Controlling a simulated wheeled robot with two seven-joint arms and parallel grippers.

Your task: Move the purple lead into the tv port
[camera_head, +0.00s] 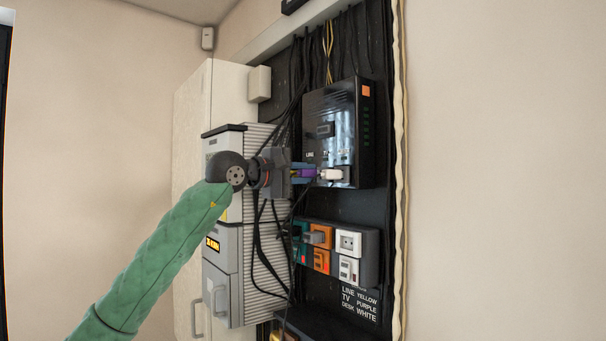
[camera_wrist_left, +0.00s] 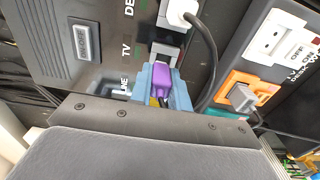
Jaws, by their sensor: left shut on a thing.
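My left gripper (camera_head: 304,172) is at the lower front of the black box, its blue fingers shut on the purple lead (camera_head: 306,173). In the left wrist view the purple plug (camera_wrist_left: 160,82) sits between the fingertips (camera_wrist_left: 165,88). The plug points at the grey tv port (camera_wrist_left: 166,50), beside the "TV" lettering. The plug's front end is at or very close to the port; I cannot tell whether it is inside. My right gripper is not in view.
A white plug (camera_wrist_left: 182,12) fills the desk port beside the tv port, and its dark cable runs close past my fingers. Below the black box (camera_head: 345,130) is a panel with orange (camera_head: 321,260) and white sockets (camera_head: 348,242). Black cables hang behind my gripper.

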